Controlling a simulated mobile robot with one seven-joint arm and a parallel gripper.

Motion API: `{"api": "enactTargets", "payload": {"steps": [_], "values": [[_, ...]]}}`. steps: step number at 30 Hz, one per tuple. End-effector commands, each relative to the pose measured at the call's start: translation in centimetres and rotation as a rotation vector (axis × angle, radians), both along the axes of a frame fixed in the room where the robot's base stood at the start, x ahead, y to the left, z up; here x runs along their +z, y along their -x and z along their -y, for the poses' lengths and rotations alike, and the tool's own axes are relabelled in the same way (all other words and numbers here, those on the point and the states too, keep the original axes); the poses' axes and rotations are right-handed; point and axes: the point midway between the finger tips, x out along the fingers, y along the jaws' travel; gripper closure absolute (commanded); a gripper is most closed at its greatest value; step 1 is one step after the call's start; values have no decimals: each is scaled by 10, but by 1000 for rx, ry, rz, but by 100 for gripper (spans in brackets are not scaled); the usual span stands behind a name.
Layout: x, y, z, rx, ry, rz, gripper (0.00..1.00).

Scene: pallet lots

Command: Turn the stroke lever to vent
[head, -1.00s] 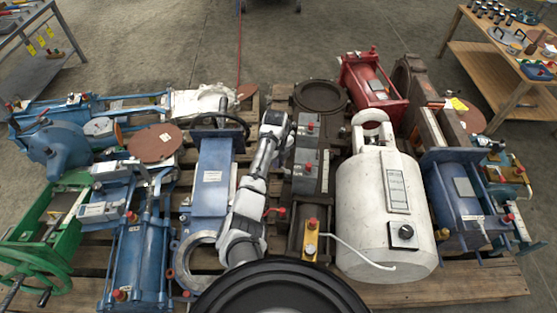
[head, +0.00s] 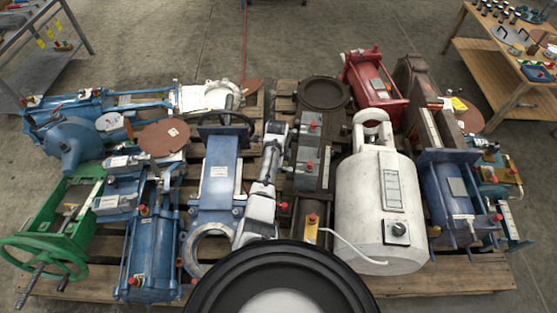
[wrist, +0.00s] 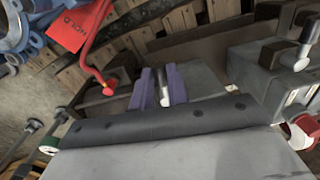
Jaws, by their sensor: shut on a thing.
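My gripper (wrist: 161,76), with two purple fingers, is in the middle of the wrist view. It is shut on a slim pale metal piece, seemingly the stroke lever (wrist: 166,95), beside a grey box-like body. The fingers hide most of this piece, and its setting marks cannot be read. In the head view my white arm reaches along the left side of the dark brown actuator with grey boxes (head: 309,150). My fingers and the held lever cannot be made out there.
A bent red handle (wrist: 92,55) with a red HOLD tag (wrist: 72,28) is left of my fingers. A black lever with a pale tip (wrist: 300,62) is to the right. A white cylinder (head: 375,215) and a blue gate valve (head: 215,185) flank my arm.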

Motion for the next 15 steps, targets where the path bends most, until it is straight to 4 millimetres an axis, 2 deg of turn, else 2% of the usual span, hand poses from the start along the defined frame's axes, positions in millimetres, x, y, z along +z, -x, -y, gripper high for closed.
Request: {"api": "enactTargets", "payload": {"steps": [15], "values": [[0,2,-1,48,-2,1,100]]}}
